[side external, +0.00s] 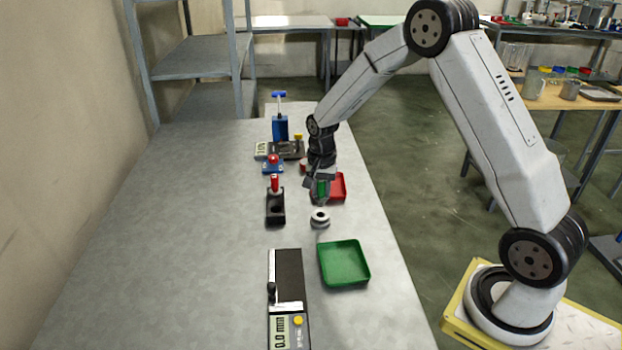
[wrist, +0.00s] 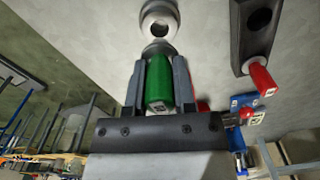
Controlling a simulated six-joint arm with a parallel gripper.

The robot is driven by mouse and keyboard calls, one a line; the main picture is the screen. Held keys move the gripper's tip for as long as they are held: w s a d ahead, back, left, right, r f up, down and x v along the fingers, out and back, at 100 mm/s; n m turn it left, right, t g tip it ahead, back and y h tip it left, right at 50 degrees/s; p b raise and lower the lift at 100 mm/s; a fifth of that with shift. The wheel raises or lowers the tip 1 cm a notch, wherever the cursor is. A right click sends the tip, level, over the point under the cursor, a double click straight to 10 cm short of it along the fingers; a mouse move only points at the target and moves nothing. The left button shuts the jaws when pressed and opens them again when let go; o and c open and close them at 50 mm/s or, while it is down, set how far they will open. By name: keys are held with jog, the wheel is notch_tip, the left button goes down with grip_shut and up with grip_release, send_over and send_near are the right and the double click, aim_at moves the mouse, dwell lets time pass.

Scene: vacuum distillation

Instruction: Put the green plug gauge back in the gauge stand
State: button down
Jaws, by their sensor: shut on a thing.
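The green plug gauge (wrist: 159,80) is held between the two fingers of my gripper (wrist: 158,82), which is shut on its green handle. In the side view the gauge (side external: 321,187) hangs below my gripper (side external: 320,183), above the table. The black gauge stand (side external: 275,209) stands to the left of my gripper in the side view; a red-handled gauge (side external: 274,184) is in its far end and its near hole is empty. In the wrist view the stand (wrist: 250,38) is at the upper right, with the red gauge (wrist: 262,80) at one end. The gauge's lower end is partly hidden.
A metal ring (side external: 320,217) lies near my gripper. A red tray (side external: 337,187) is behind it and a green tray (side external: 344,264) in front. A digital measuring device (side external: 288,300) lies at the near edge. A blue press (side external: 280,128) stands farther back. The left of the table is clear.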

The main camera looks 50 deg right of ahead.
jog(key=w+a+r, duration=0.3)
jog(key=w+a, duration=0.3)
jog(key=w, duration=0.4)
jog(key=shift+w+a+f, duration=0.1)
jog(key=shift+f, duration=0.05)
dwell(0.3)
jog(key=shift+f, duration=2.5)
jog(key=shift+f, duration=1.4)
dwell(1.9)
dwell(0.4)
jog(key=shift+c, duration=1.8)
grip_release()
